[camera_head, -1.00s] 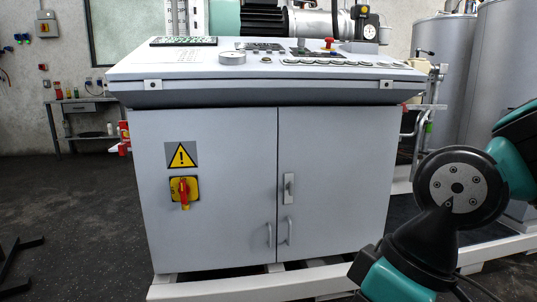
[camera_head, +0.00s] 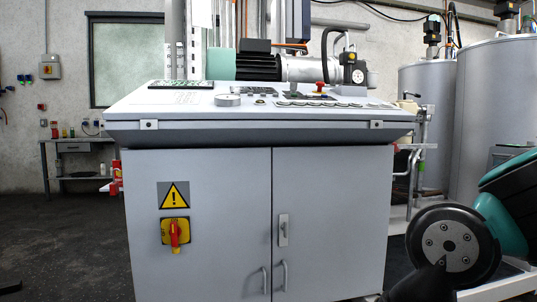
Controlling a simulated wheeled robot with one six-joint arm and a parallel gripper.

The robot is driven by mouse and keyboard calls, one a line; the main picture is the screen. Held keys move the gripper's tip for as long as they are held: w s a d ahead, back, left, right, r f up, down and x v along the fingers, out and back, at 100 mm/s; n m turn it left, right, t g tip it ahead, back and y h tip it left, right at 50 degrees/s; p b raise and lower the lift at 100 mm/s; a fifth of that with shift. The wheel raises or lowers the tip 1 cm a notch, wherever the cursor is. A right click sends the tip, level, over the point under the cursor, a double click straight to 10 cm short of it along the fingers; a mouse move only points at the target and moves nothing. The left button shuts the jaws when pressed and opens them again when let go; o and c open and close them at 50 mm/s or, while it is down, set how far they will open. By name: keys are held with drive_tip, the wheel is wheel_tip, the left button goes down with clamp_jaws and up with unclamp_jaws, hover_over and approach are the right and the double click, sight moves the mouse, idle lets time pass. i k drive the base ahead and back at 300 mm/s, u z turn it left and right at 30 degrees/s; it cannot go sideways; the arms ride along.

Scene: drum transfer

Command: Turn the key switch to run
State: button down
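A grey control cabinet (camera_head: 225,190) stands in front of me with a sloped control panel (camera_head: 150,108) on top. The panel carries a round dial (camera_head: 228,100), a red mushroom button (camera_head: 320,87) and a row of small controls (camera_head: 335,104). I cannot tell which of these small controls is the key switch. A red rotary handle on a yellow plate (camera_head: 175,233) is on the left door, its handle upright. My gripper is out of view; only links of my arm show at the lower right.
A yellow warning sign (camera_head: 174,195) sits above the rotary handle. A motor (camera_head: 305,69) is behind the panel. Large grey tanks (camera_head: 428,105) stand at the right, and a small workbench (camera_head: 75,142) is at the far left. Dark floor is open left of the cabinet.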

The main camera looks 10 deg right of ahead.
sight(294, 86)
drive_tip(key=k, duration=0.6)
drive_tip(key=u, duration=0.5)
drive_tip(key=i, duration=0.5)
drive_tip(key=u, duration=0.55)
drive_tip(key=i, duration=0.8)
drive_tip(key=z, duration=0.65)
drive_tip(key=i, duration=0.7)
drive_tip(key=z, duration=0.7)
